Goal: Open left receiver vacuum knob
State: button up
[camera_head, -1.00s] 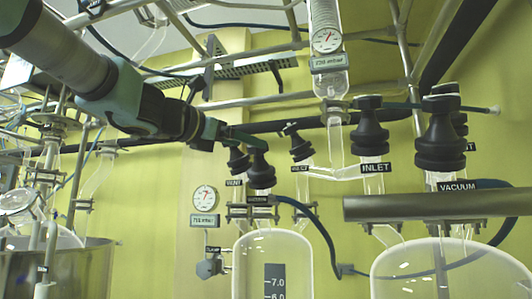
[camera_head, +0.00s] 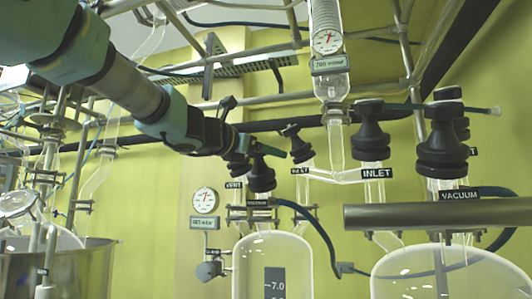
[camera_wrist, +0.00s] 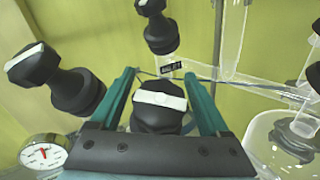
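The left receiver's black vacuum knob (camera_head: 261,180) stands above a small label on top of the left glass receiver (camera_head: 255,255). In the wrist view this knob (camera_wrist: 158,112), with a white stripe across its top, lies between my two teal fingers. My gripper (camera_head: 268,150) is at the knob's top in the head view; it also shows in the wrist view (camera_wrist: 163,78). The fingers are apart, one on each side of the knob. A narrow gap seems to show beside it, and contact cannot be made out. The knob's lower part is hidden in the wrist view.
The vent knob (camera_wrist: 75,90) is close on the left in the wrist view. An inlet knob (camera_head: 295,145) stands just right of my gripper. Larger inlet (camera_head: 371,135) and vacuum (camera_head: 442,145) knobs are farther right. A dial gauge (camera_head: 204,200) is on the wall.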

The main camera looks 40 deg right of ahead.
jog(key=c, duration=1.1)
jog(key=shift+f+n+b, duration=0.1)
jog(key=shift+n+b, duration=0.2)
jog(key=shift+b, duration=0.1)
